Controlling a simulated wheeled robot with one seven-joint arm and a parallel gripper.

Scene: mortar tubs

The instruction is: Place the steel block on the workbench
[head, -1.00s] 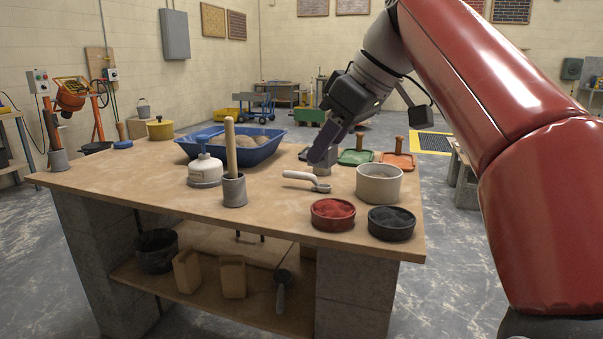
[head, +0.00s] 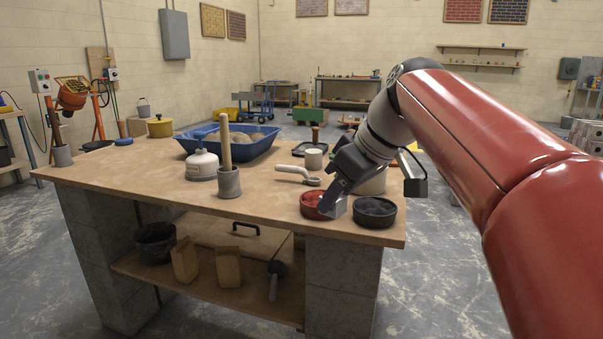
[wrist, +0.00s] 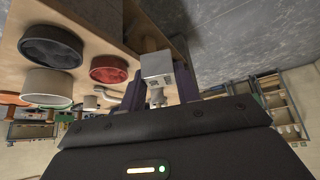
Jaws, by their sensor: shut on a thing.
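The steel block (head: 338,207) is a small grey block with a flat pale face in the wrist view (wrist: 157,65). My gripper (head: 332,196) is shut on it, with a dark finger on each side in the wrist view (wrist: 160,88). In the head view the block appears in front of the red-filled bowl (head: 312,206) and left of the dark-filled bowl (head: 375,211), near the workbench's front right edge. The workbench (head: 150,186) has a tan top on grey block legs. I cannot tell how far the block is above the top.
The top's front left is bare.

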